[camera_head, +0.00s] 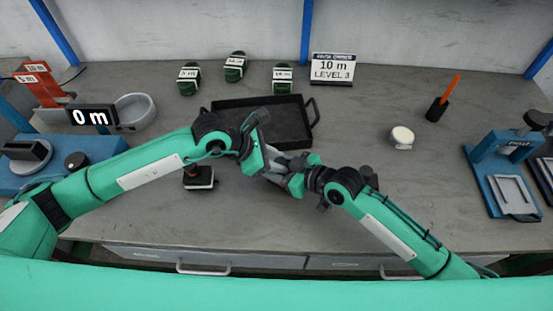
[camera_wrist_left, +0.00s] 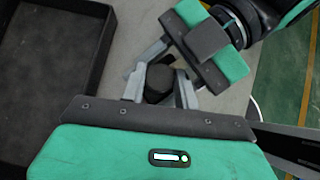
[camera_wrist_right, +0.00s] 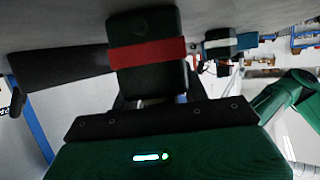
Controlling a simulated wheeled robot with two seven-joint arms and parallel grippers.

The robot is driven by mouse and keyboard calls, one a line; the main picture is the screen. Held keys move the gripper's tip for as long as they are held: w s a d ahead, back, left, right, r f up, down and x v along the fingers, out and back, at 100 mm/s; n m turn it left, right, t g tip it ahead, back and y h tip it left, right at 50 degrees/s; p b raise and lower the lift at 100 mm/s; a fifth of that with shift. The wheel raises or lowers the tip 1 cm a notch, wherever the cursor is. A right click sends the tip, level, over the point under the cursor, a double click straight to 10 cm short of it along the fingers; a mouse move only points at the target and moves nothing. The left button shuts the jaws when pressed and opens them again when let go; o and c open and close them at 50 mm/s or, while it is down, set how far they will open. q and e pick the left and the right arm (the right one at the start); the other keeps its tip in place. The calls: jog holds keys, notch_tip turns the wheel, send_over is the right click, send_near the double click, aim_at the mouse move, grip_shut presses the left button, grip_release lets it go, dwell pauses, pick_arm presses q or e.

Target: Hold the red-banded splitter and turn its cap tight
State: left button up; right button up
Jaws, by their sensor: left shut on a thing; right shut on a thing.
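The red-banded splitter (camera_wrist_right: 148,58) is a dark block with a red band. In the right wrist view it sits in front of my right gripper (camera_wrist_right: 155,100), which is shut on it. In the left wrist view a dark round part (camera_wrist_left: 160,78), which looks like the cap, lies between the fingers of my left gripper (camera_wrist_left: 160,88), which is shut on it. The right gripper's fingers come in close from above there. In the head view the left gripper (camera_head: 264,165) and right gripper (camera_head: 290,172) meet over the table, hiding most of the splitter.
A black tray (camera_head: 314,126) lies behind the grippers. Several dark green labelled pieces (camera_head: 235,66) and a 10 m sign (camera_head: 332,69) stand behind it. A 0 m display (camera_head: 92,116) is left; a white round piece (camera_head: 402,137) and blue press (camera_head: 490,158) are right.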

pick_arm(q)
jog(key=shift+r, duration=0.1)
jog(key=o, duration=0.7)
